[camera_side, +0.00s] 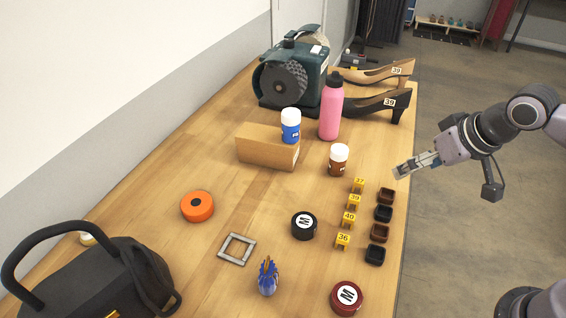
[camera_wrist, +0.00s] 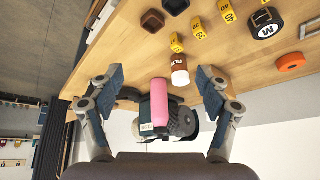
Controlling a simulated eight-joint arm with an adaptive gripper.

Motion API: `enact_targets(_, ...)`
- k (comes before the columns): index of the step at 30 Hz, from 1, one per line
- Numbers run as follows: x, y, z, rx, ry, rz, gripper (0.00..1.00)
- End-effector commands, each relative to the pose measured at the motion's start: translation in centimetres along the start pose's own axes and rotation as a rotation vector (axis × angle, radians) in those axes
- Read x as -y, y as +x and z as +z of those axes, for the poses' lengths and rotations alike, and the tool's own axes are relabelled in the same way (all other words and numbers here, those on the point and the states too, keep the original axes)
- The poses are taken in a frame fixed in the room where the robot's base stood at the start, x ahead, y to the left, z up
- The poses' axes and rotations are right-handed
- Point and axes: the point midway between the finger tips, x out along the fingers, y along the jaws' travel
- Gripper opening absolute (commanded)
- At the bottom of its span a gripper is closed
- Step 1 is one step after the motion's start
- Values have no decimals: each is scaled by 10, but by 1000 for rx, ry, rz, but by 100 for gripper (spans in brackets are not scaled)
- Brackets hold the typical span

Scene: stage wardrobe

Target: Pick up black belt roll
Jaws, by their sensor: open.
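The black belt roll (camera_side: 304,232) is a short round black roll with a white letter label on top. It lies flat on the wooden table, left of the yellow number tags. In the wrist view it shows at the top right (camera_wrist: 254,28), outside the space between the fingers. My gripper (camera_side: 402,171) is in the air by the table's right edge, apart from the roll and to its upper right. In the wrist view my gripper (camera_wrist: 158,76) has its fingers spread wide, with nothing held between them.
A similar dark red roll (camera_side: 346,297) lies nearer the front. Several yellow tags (camera_side: 349,217) and small square cups (camera_side: 384,213) stand right of the black roll. A brown jar (camera_side: 338,161), pink bottle (camera_side: 330,110), metal frame (camera_side: 222,252) and orange disc (camera_side: 197,212) are around. Bare wood lies left of it.

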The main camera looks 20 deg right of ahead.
Motion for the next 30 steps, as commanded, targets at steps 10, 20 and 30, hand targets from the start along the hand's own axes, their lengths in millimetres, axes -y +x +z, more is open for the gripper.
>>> enact_targets(10,133,15,-13,117,67,50,77)
enact_targets(20,221,23,10,117,132,120,77)
enact_targets(30,224,55,17,115,147,128,77)
